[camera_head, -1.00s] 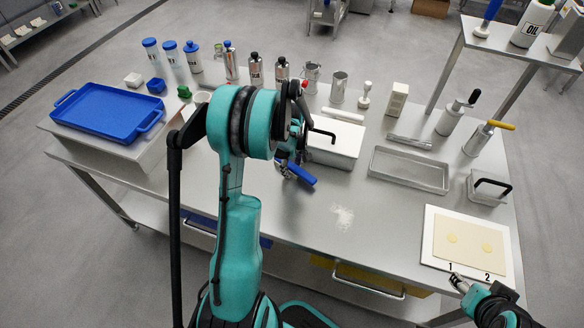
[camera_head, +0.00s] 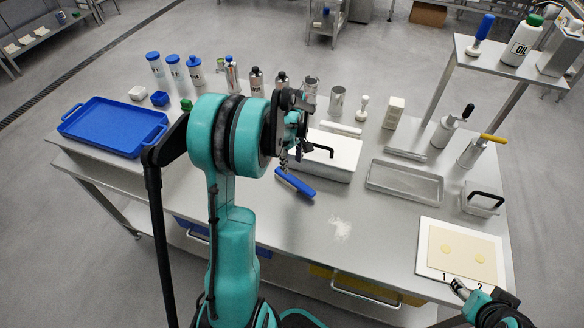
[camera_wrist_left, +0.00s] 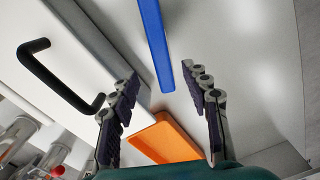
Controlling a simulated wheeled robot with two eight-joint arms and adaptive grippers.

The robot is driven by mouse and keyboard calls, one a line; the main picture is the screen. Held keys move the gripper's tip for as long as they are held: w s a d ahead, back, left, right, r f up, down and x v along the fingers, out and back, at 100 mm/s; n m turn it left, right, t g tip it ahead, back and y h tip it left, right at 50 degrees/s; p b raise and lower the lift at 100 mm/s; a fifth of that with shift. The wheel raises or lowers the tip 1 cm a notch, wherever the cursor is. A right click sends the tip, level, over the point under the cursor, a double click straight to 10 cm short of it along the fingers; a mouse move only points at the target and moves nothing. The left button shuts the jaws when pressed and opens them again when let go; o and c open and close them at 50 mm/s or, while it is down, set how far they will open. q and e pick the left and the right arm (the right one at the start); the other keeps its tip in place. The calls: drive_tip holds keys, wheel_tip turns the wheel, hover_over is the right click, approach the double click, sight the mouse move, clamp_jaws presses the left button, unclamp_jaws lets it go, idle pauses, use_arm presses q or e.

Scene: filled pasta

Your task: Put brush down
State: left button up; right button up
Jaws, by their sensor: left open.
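The brush with its blue handle (camera_head: 295,184) lies on the steel table beside the white lidded container (camera_head: 335,152). The blue handle (camera_wrist_left: 155,42) also shows in the left wrist view, between and beyond the fingers. My left gripper (camera_head: 290,160) is open, just above and behind the handle, with its fingers (camera_wrist_left: 160,105) apart and nothing between them. An orange piece (camera_wrist_left: 168,138) lies near the fingers in that view; I cannot tell whether it belongs to the brush. My right gripper (camera_head: 457,285) is at the lower right by the white board; its jaw state is unclear.
A blue tray (camera_head: 113,124) stands at the left. Several bottles and shakers line the back. White powder (camera_head: 341,228) marks the clear table front.

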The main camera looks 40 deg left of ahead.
use_arm(q)
drive_tip(key=s+d+r+m+t, duration=0.2)
drive_tip(key=d+r+m, duration=0.2)
drive_tip(key=d+r, duration=0.2)
drive_tip(key=s+d+r+m+t, duration=0.1)
drive_tip(key=s+d+r+m, duration=0.2)
drive_tip(key=d+r, duration=0.25)
drive_tip(key=s+d+r+m+t, duration=0.1)
drive_tip(key=s+d+m+t, duration=0.3)
drive_tip(key=s+d+m, duration=0.5)
drive_tip(key=shift+s+d+r+m, duration=0.3)
drive_tip(key=shift+d+m, duration=0.2)
drive_tip(key=shift+d, duration=0.25)
